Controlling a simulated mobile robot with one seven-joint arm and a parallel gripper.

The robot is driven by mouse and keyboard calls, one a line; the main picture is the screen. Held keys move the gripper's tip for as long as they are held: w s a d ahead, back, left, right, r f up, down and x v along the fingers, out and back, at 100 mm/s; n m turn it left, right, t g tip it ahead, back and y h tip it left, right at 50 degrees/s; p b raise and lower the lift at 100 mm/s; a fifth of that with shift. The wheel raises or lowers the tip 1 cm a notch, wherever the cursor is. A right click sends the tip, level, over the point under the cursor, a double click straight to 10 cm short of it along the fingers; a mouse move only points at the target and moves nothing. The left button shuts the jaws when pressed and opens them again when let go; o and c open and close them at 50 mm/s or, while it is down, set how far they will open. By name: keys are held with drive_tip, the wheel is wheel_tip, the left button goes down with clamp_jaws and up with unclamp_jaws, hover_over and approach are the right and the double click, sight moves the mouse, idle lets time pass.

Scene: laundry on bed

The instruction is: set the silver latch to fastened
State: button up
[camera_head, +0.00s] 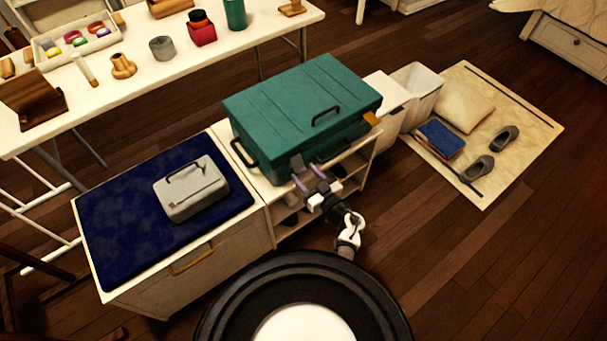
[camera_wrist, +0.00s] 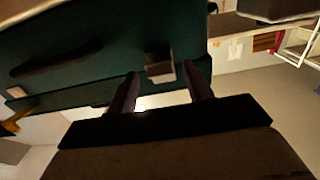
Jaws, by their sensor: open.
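The silver latch (camera_wrist: 161,70) is a small grey piece on the front of a green case, near its edge. In the wrist view it lies between and beyond my two fingertips, with no clear contact; whether it is fastened is hard to tell. In the head view the latch (camera_head: 297,162) shows as a small grey piece just beyond my gripper. The green case (camera_head: 290,95) is closed and sits on a white shelf unit. My gripper (camera_head: 309,178) is open at the case's front. Its dark fingers also show in the wrist view (camera_wrist: 163,88), with nothing seen held between them.
A brass-coloured latch (camera_head: 372,118) is at the case's right front, and a dark handle (camera_head: 325,116) is on its lid. A grey box (camera_head: 192,190) lies on a blue pad (camera_head: 120,225) to the left. The floor (camera_head: 470,260) at right front is clear.

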drive_tip(key=c, duration=1)
drive_tip(key=f+t+y+b, duration=0.1)
drive_tip(key=b, duration=0.3)
drive_tip(key=w+a+f+t+y+b, duration=0.1)
drive_tip(key=t+b, duration=0.1)
drive_tip(key=b, duration=0.3)
drive_tip(key=shift+w, duration=0.15)
drive_tip(key=o, duration=1)
